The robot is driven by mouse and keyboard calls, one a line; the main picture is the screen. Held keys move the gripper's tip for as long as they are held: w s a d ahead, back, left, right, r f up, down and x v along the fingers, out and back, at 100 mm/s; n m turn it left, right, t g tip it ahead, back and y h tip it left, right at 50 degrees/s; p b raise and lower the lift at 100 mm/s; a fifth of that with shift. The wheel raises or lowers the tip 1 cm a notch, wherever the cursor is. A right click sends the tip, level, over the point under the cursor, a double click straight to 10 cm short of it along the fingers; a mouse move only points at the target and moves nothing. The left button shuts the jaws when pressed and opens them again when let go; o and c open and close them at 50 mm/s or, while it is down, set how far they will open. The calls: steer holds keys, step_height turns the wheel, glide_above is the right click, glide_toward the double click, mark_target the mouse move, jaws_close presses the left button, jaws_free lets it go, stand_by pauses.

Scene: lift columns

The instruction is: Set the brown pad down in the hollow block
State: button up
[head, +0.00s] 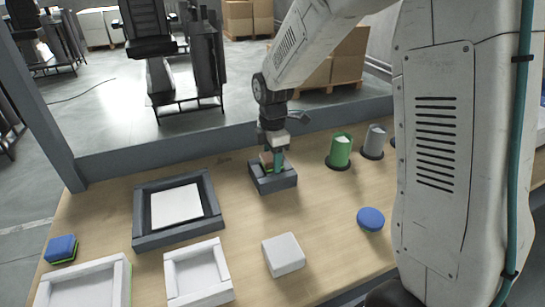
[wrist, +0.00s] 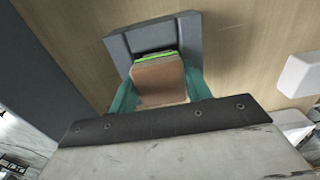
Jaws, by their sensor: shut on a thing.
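The brown pad (wrist: 160,82) is between the teal fingers of my gripper (wrist: 160,98) in the wrist view, with a bright green strip along its far edge. In the head view my gripper (head: 272,163) points down at the dark grey hollow block (head: 275,183), and only a small tan bit of the pad shows beside the fingers. The block's walls (wrist: 191,45) frame the pad on the far side and both sides in the wrist view. The pad is at or within the block's opening; its underside is hidden, so I cannot tell whether it touches the bottom.
A grey frame with a white panel (head: 177,206) lies to the left. White trays (head: 198,272), a white block (head: 283,254) and a blue round pad (head: 370,218) are nearer. Green (head: 340,150) and grey (head: 374,141) cylinders stand to the right. A blue pad (head: 61,249) lies far left.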

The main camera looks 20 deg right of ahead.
steer(key=shift+f, duration=0.25)
stand_by(0.4)
steer(key=o, duration=1)
steer(key=shift+o, duration=0.2)
steer(key=shift+r, duration=0.15)
steer(key=shift+r, duration=3.4)
